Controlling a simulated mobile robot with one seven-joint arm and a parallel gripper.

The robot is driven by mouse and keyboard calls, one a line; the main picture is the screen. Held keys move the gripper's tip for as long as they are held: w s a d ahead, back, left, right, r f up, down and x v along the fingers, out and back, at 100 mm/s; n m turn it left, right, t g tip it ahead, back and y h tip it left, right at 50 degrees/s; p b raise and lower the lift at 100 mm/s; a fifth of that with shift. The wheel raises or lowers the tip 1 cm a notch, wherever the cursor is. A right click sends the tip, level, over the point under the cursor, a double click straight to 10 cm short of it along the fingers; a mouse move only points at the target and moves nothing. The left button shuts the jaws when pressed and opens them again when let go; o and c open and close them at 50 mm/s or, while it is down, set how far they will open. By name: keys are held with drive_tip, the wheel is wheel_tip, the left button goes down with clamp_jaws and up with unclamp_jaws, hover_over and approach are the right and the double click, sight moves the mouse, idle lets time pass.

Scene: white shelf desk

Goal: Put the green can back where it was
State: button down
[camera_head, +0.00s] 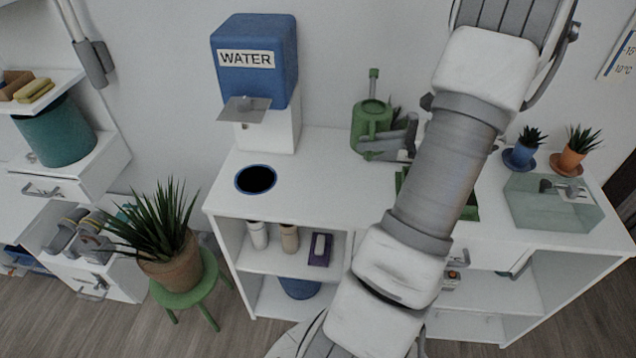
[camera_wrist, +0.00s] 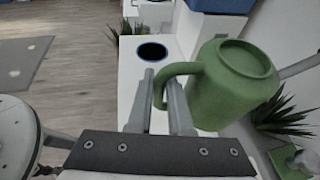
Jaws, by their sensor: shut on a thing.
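The green can (camera_head: 371,118) is a watering can with a loop handle and a thin spout. In the head view it is near the wall at the back of the white desk, right of the water dispenser. My gripper (camera_head: 408,132) is beside it on the right. In the wrist view, the fingers of my gripper (camera_wrist: 163,92) are closed around the handle of the green can (camera_wrist: 235,88), whose body is right of the fingers. Whether the can touches the desk I cannot tell.
A blue water dispenser (camera_head: 254,62) stands on the desk (camera_head: 325,160) behind a round dark opening (camera_head: 256,179). A green flat thing (camera_head: 470,208) is partly hidden by my arm.

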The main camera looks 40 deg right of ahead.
drive_tip(key=shift+w+a+f+b, duration=0.6)
drive_tip(key=shift+w+a+f, duration=0.1)
drive_tip(key=shift+a+f, duration=1.1)
drive_tip(key=shift+w+a+f+b, duration=0.6)
drive_tip(key=shift+w+a+f, duration=0.15)
drive_tip(key=shift+a+f, duration=1.05)
drive_tip(key=shift+w+a+f+b, duration=0.6)
drive_tip(key=shift+w+a+f, duration=0.1)
drive_tip(key=shift+a+f, duration=1.1)
drive_tip(key=shift+f, duration=0.15)
drive_tip(key=c, duration=0.8)
unclamp_jaws()
drive_tip(key=shift+c, duration=0.2)
drive_tip(key=shift+s+d+r, duration=0.25)
drive_tip(key=shift+s+r, duration=0.05)
drive_tip(key=p+v, duration=0.2)
drive_tip(key=v, duration=0.9)
